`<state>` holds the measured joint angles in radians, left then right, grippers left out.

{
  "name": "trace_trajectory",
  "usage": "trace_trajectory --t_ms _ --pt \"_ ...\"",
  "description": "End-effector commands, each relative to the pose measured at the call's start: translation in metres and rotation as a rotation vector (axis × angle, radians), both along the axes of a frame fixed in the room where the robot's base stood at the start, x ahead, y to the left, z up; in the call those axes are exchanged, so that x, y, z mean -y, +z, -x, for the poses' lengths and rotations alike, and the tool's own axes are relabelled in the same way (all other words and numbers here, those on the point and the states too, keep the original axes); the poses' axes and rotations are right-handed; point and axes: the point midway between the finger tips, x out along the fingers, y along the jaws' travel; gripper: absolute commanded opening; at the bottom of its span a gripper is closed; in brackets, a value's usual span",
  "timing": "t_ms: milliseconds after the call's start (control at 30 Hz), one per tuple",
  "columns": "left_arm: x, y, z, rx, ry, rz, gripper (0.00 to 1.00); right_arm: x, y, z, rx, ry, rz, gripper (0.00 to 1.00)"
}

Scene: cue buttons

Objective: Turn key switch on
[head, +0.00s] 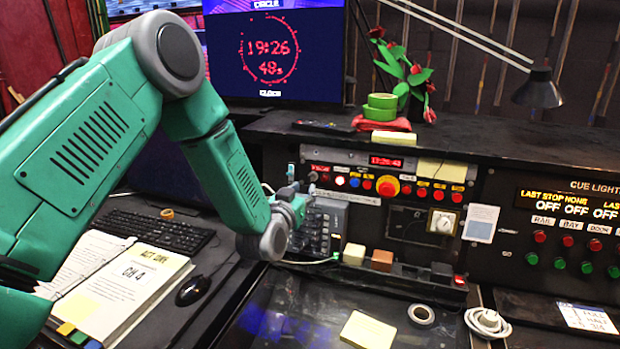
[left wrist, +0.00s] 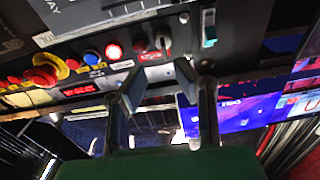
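The key switch (left wrist: 163,44) is a small metal key in the dark control panel, beside a dark red knob (left wrist: 140,43) and a lit red button (left wrist: 113,51) in the left wrist view. In the head view the switch area (head: 313,177) is at the panel's left end, partly hidden by my gripper. My left gripper (head: 298,188) is right in front of that end. In the left wrist view its two fingers (left wrist: 160,80) are apart with nothing between them, just short of the key; contact cannot be told. My right gripper is not in view.
A light-blue toggle (left wrist: 210,37) sits close to the key. A yellow-ringed red emergency button (head: 387,186) and several small buttons lie to the right. A monitor (head: 275,50) stands behind, and a script binder (head: 118,290) lies at left.

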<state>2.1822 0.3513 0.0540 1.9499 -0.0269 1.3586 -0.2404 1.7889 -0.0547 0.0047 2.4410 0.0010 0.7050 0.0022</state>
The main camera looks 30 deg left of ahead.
Motion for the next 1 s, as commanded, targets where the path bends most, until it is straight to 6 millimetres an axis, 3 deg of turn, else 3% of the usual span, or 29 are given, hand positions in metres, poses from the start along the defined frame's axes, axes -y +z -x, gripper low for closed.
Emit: trace_trajectory --t_ms 100,300,700,733,800,1000 --pt "-0.009 0.000 -0.023 0.001 0.002 0.002 0.26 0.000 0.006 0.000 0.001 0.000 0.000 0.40" --pt "-0.017 0.000 -0.048 0.002 0.002 0.003 0.26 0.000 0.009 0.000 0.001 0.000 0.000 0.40" --pt "-0.015 0.000 -0.056 0.000 0.000 0.001 0.26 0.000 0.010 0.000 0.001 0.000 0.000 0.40" --pt "-0.015 0.000 -0.056 0.000 0.000 0.001 0.22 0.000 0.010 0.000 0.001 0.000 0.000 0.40" --pt "-0.015 0.000 -0.056 0.000 0.000 0.001 0.00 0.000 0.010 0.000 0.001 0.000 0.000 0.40" --pt "-0.016 0.000 -0.056 0.000 -0.001 0.002 0.00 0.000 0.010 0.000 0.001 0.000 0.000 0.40"
